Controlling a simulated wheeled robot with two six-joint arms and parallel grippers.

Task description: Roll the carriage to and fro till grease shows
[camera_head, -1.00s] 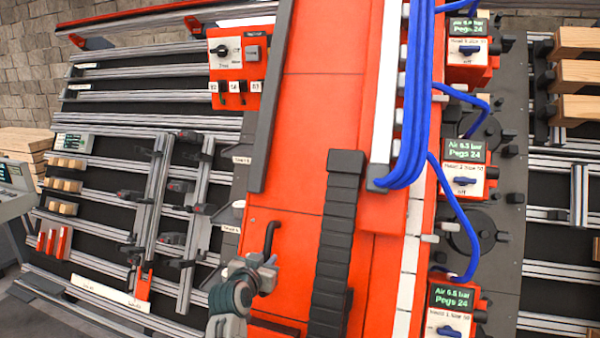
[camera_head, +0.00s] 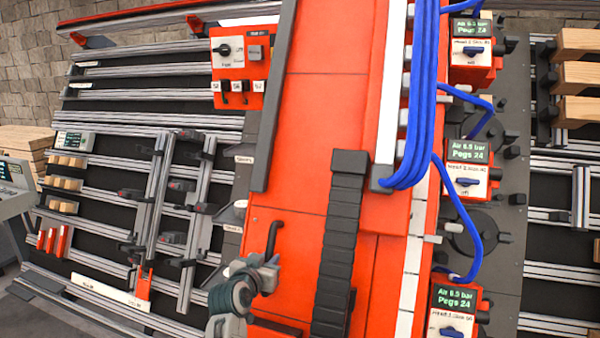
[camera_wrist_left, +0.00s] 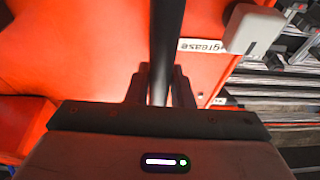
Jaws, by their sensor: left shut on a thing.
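The carriage is a long red gantry body (camera_head: 318,120) that runs up the middle of the head view. A black bar handle (camera_head: 273,236) stands on its lower left part. My left gripper (camera_head: 269,264) is at the lower end of this handle. In the left wrist view the gripper (camera_wrist_left: 160,88) is shut around the dark handle bar (camera_wrist_left: 168,40), one finger on each side. I cannot make out any grease. My right gripper is not in view.
A black cable chain (camera_head: 340,240) and blue hoses (camera_head: 421,100) run along the carriage. Red head boxes with green displays (camera_head: 468,165) stand to the right. A red switch panel (camera_head: 238,66) is at upper left. Rails with clamps (camera_head: 180,205) fill the left side.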

